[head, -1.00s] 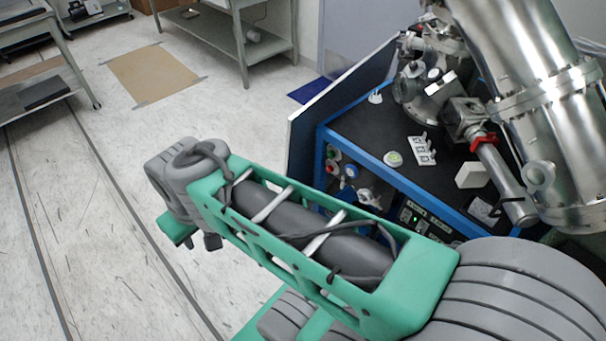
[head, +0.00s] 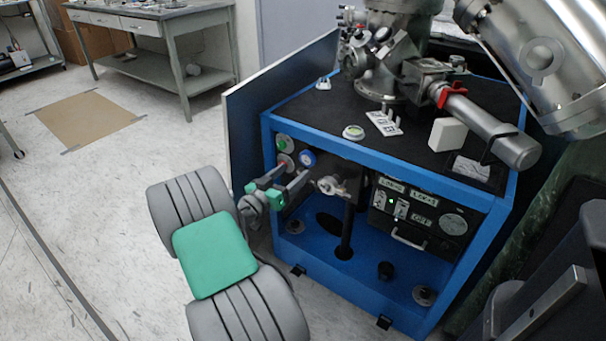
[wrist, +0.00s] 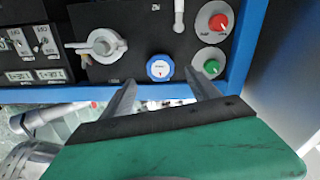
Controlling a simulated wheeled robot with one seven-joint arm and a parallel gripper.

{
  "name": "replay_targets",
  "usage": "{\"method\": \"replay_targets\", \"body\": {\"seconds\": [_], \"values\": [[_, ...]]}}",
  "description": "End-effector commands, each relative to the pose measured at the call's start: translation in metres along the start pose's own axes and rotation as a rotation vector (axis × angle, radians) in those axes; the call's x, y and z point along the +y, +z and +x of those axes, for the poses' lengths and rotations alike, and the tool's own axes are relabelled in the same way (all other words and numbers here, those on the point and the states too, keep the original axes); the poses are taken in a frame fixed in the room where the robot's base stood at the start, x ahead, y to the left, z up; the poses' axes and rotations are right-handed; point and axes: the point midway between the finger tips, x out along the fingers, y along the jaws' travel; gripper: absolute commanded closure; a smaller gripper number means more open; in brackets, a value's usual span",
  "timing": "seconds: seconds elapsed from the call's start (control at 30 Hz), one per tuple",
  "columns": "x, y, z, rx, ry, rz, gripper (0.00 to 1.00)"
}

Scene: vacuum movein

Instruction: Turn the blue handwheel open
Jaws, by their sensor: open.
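The blue handwheel (head: 308,158) is a small round wheel with a pale centre on the dark front panel of the blue-framed cabinet. It also shows in the wrist view (wrist: 160,67), just beyond and between my fingertips. My gripper (head: 294,178) is open and empty, with its fingers pointing at the panel, just below the wheel in the head view. In the wrist view my gripper (wrist: 160,84) has one finger on each side of the wheel's lower part. The fingers look apart from its rim. I cannot tell the remaining depth gap.
A green knob (wrist: 210,64) and a red knob (wrist: 217,21) sit close to the right finger in the wrist view. A metal valve fitting (wrist: 102,46) is on the left. The cabinet's blue frame (head: 380,166) edges the panel.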

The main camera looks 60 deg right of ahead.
Motion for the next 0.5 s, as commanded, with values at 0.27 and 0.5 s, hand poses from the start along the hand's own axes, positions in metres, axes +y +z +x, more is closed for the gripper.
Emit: {"method": "replay_targets", "body": {"seconds": [0.27,0.5], "values": [[0.001,0.000,0.052,-0.003,0.003,0.002,0.30],[0.000,-0.001,0.063,-0.003,-0.001,0.001,0.30]]}}
